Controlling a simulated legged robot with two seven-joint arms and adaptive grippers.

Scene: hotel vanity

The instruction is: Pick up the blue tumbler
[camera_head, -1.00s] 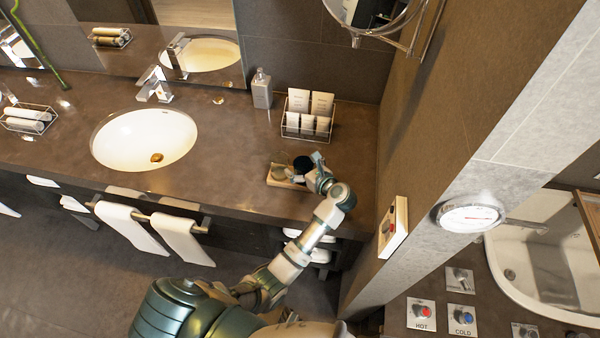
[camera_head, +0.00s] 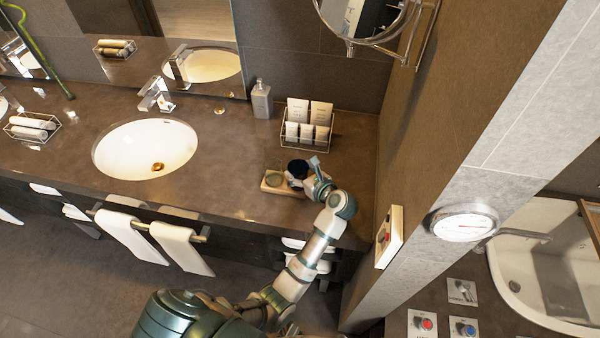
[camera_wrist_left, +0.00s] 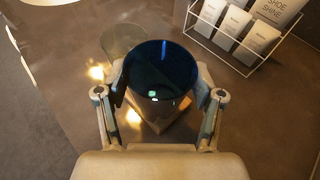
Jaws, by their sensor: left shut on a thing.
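The blue tumbler (camera_wrist_left: 160,72) is dark blue and upright, seen from above in the left wrist view. In the head view it shows as a small dark round shape (camera_head: 298,168) by the right end of a small tray. My left gripper (camera_wrist_left: 160,95) is shut on the tumbler, with one finger on each side of it. In the head view my left gripper (camera_head: 305,178) partly hides the tumbler. Whether the tumbler's base touches anything is hidden. My right gripper is not in view.
The small wooden tray (camera_head: 268,187) holds a clear glass (camera_wrist_left: 122,38) beside the tumbler. A wire rack (camera_head: 306,142) of white packets stands behind it, with a soap bottle (camera_head: 262,101) to its left. The sink (camera_head: 145,148) is farther left. A wall (camera_head: 440,100) rises at right.

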